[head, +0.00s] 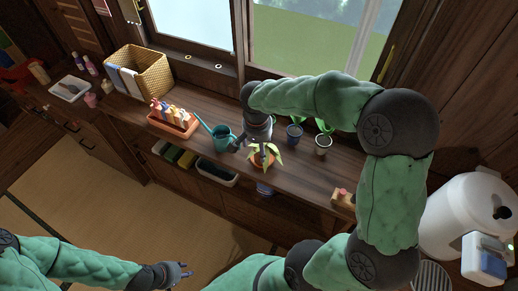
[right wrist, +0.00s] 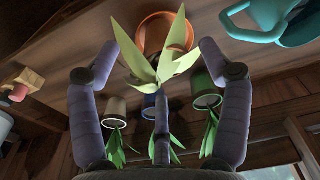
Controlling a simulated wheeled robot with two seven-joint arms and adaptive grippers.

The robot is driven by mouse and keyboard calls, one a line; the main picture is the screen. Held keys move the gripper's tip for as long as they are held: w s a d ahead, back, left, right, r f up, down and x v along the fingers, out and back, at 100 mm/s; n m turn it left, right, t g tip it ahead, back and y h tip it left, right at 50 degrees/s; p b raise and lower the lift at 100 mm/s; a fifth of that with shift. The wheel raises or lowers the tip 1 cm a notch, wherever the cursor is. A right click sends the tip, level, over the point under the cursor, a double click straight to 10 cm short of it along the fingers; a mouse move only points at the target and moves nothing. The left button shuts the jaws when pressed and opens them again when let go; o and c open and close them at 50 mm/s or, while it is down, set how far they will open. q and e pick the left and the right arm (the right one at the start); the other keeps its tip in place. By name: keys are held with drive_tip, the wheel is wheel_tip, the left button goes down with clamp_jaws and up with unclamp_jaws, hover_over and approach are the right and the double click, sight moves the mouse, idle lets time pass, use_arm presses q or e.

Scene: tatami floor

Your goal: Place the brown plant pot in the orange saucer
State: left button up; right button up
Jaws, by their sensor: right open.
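A plant with pale leaves (head: 268,150) stands on the counter, and an orange rim (head: 259,162) shows beneath it. In the right wrist view the leaves (right wrist: 158,65) cover part of the orange round rim (right wrist: 145,35). The leaves hide the brown pot, so I cannot tell how pot and saucer sit together. My right gripper (head: 256,143) is over the plant from above. Its fingers (right wrist: 158,95) are spread apart on either side of the leaves, holding nothing. My left gripper (head: 183,272) is open and empty, low at the front, away from the counter.
A teal watering can (head: 222,138) stands just left of the plant. A blue pot (head: 294,133) and a grey pot (head: 323,144) stand to its right. A white appliance (head: 470,215) is at the right.

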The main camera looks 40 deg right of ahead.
wheel_tip(320, 180, up, 6)
drive_tip(key=p, duration=0.1)
drive_tip(key=shift+s+a+p, duration=0.15)
drive_tip(key=shift+a+p, duration=0.1)
drive_tip(key=shift+p, duration=0.05)
drive_tip(key=shift+s+d, duration=0.1)
idle(1.1)
